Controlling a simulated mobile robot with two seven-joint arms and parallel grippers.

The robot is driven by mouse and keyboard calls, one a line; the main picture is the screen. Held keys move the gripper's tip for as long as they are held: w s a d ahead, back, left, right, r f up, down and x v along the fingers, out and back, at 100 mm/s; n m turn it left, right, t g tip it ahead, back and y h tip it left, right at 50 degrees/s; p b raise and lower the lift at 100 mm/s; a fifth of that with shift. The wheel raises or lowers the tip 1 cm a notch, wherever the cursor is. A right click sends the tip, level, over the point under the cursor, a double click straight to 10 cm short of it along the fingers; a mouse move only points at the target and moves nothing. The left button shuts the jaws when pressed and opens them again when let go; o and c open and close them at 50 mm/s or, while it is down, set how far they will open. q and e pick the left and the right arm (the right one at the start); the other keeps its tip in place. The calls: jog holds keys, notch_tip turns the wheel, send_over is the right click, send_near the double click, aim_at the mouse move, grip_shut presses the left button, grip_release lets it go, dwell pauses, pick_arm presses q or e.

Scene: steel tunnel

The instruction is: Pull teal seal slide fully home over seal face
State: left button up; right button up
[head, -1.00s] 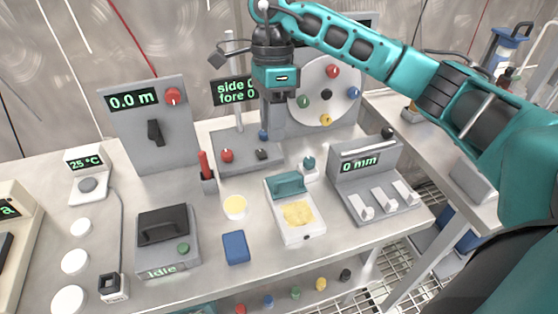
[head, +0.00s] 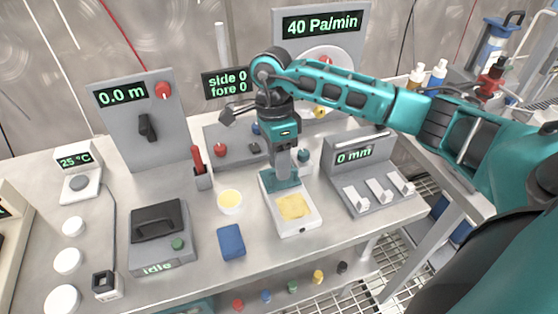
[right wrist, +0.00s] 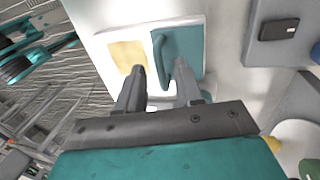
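The teal seal slide (head: 276,181) sits at the back end of a white tray (head: 299,229). The pale yellow seal face (head: 293,206) lies bare in front of it. My right gripper (head: 284,168) points down just above the slide. In the right wrist view its two fingers (right wrist: 162,80) are apart, with the slide's raised teal handle (right wrist: 161,58) in line with the gap between them. I cannot tell whether the fingers touch it. The slide plate (right wrist: 187,50) lies beside the yellow face (right wrist: 126,56). My left gripper is not in view.
A grey unit reading 0 mm (head: 356,157) stands close right of the tray. A yellow-filled dish (head: 229,201) and a blue block (head: 231,242) lie to its left. The bench front is clear before the tray.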

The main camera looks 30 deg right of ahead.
jog(key=shift+f, duration=0.2)
jog(key=shift+c, duration=0.2)
grip_shut()
dwell(1.2)
